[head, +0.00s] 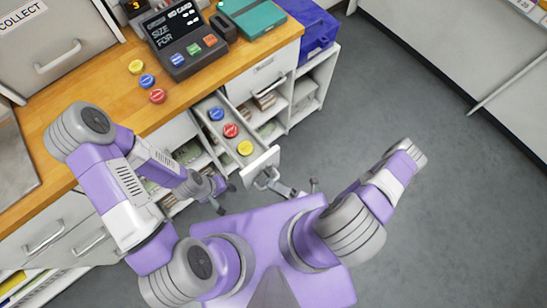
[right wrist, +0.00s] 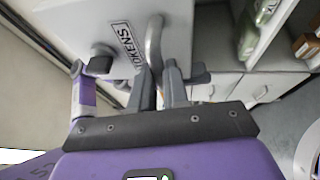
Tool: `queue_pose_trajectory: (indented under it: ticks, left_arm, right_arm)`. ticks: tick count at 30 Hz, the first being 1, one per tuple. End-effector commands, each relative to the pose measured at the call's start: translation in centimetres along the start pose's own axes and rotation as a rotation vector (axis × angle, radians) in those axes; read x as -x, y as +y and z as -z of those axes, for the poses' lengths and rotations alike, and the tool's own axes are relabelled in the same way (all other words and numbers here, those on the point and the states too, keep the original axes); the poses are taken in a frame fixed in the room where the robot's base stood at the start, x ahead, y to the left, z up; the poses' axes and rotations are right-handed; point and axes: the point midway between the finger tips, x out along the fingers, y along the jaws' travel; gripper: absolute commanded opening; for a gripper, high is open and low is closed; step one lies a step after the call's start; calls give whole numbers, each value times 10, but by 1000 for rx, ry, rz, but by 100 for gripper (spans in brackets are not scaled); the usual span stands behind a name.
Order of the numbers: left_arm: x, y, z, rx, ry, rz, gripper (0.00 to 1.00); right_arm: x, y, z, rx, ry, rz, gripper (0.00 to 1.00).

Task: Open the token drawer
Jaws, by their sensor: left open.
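The token drawer (head: 246,131) stands pulled out from the counter, with a blue, a red and a yellow token inside. Its front panel (right wrist: 95,22) carries a TOKENS label in the right wrist view. The curved grey handle (right wrist: 154,38) sticks out from that panel. My right gripper (right wrist: 160,70) is at the handle, with its fingers close together on either side of the handle's near end; it looks shut on it. In the head view it is at the drawer front (head: 263,178). My left gripper (head: 225,198) is open and empty, left of the drawer front.
Blue, red and yellow buttons or tokens (head: 147,81) lie on the wooden counter (head: 110,90) beside a dark terminal (head: 180,40). Open shelves (head: 305,95) flank the drawer. The grey floor to the right is clear.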

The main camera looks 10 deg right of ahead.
Motion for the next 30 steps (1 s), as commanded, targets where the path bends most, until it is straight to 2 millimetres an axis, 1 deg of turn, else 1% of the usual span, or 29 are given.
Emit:
queue_pose_trajectory:
  ticks: [1, 4, 5, 14, 17, 24, 27, 30]
  left_arm:
    - [0, 0, 0, 0, 0, 0, 43]
    - [0, 0, 0, 0, 0, 0, 43]
    - [0, 0, 0, 0, 0, 0, 43]
    - [0, 0, 0, 0, 0, 0, 43]
    - [0, 0, 0, 0, 0, 0, 43]
    - [0, 0, 0, 0, 0, 0, 43]
    - [-1, 0, 0, 0, 0, 0, 43]
    - [-1, 0, 0, 0, 0, 0, 43]
  right_arm:
    - [0, 0, -1, 2, -1, 0, 22]
    - [0, 0, -1, 1, -1, 0, 38]
    - [0, 0, -1, 1, -1, 0, 40]
    - [2, 0, 0, 1, -1, 1, 40]
    - [12, -1, -1, 2, -2, 3, 40]
    - [53, -1, -1, 1, -2, 3, 40]
    - [66, -1, -1, 4, -2, 2, 40]
    - [73, 0, -1, 2, -1, 2, 40]
